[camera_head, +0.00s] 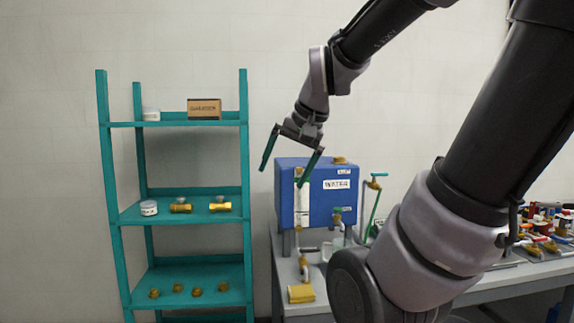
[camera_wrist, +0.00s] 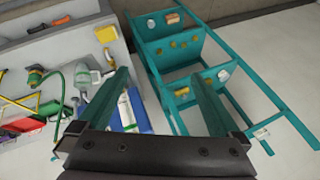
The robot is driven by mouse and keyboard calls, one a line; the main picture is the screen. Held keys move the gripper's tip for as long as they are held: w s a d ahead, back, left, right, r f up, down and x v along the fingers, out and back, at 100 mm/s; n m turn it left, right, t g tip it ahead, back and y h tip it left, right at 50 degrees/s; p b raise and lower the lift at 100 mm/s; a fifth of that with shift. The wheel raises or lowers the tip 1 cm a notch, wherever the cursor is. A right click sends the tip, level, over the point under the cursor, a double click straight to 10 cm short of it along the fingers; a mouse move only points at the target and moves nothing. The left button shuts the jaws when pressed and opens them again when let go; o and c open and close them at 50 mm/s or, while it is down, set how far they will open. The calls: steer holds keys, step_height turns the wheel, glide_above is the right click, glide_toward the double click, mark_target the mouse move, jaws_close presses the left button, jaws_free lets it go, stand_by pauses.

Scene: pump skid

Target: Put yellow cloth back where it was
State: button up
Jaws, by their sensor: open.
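The yellow cloth (camera_head: 301,293) lies folded at the front left corner of the grey table, below the pipework. In the wrist view, a yellow patch that looks like the cloth (camera_wrist: 105,34) lies near the table's edge. My gripper (camera_head: 283,177) is open and empty, with its green fingers pointing down. It is raised well above the cloth, in front of or beside the upper left of the blue water tank (camera_head: 318,206). The two fingers (camera_wrist: 160,75) also show spread apart in the wrist view, with nothing between them.
A teal shelf rack (camera_head: 184,210) stands left of the table, holding a cardboard box (camera_head: 204,108), white jars and several brass fittings. Pipes and valves (camera_head: 303,262) stand in front of the tank. Several coloured items (camera_head: 545,225) crowd the table's right side.

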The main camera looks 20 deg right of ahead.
steer(key=s, duration=0.1)
steer(key=s+r+n, duration=0.1)
steer(key=s+a+n+t, duration=0.1)
steer(key=shift+s+r, duration=0.3)
stand_by(1.1)
